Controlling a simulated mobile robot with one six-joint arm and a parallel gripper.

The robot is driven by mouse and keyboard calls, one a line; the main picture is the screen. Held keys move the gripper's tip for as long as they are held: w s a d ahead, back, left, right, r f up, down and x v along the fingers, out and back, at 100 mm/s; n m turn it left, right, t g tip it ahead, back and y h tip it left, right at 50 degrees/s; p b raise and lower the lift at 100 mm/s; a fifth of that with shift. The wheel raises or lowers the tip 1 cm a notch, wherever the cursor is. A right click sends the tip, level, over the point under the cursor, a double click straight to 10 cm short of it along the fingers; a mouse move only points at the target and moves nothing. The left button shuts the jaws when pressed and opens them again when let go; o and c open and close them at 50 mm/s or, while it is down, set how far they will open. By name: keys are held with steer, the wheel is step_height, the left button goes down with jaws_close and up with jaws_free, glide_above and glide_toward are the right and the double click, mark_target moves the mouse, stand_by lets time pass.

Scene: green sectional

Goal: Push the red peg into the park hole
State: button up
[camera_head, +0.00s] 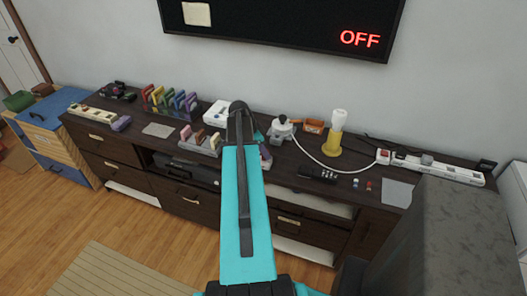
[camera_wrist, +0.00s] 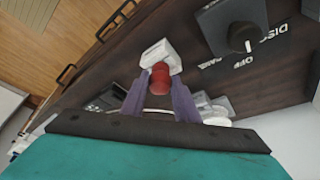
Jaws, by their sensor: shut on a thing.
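In the wrist view my gripper (camera_wrist: 159,92) has two purple fingers, shut on the red peg (camera_wrist: 159,78). The peg's rounded red body shows between and just beyond the fingertips. A small white block (camera_wrist: 158,54) lies directly beyond the peg; I cannot tell whether they touch. I cannot make out the park hole in either view. In the head view my teal arm reaches over the dark cabinet and hides the peg and most of my gripper.
In the wrist view a dark knob (camera_wrist: 243,37) stands at the upper right, beside white lettering. In the head view the cabinet top (camera_head: 335,163) holds a yellow-based lamp (camera_head: 333,143), a power strip (camera_head: 440,167) and colourful racks (camera_head: 172,103). A grey block stands at the right.

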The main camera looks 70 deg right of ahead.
steer(key=shift+f, duration=0.1)
steer(key=o, duration=1.1)
steer(key=b+v, duration=0.3)
steer(key=v, duration=1)
steer(key=shift+a+r, duration=0.2)
steer(key=shift+r, duration=0.15)
steer(key=shift+w, duration=0.1)
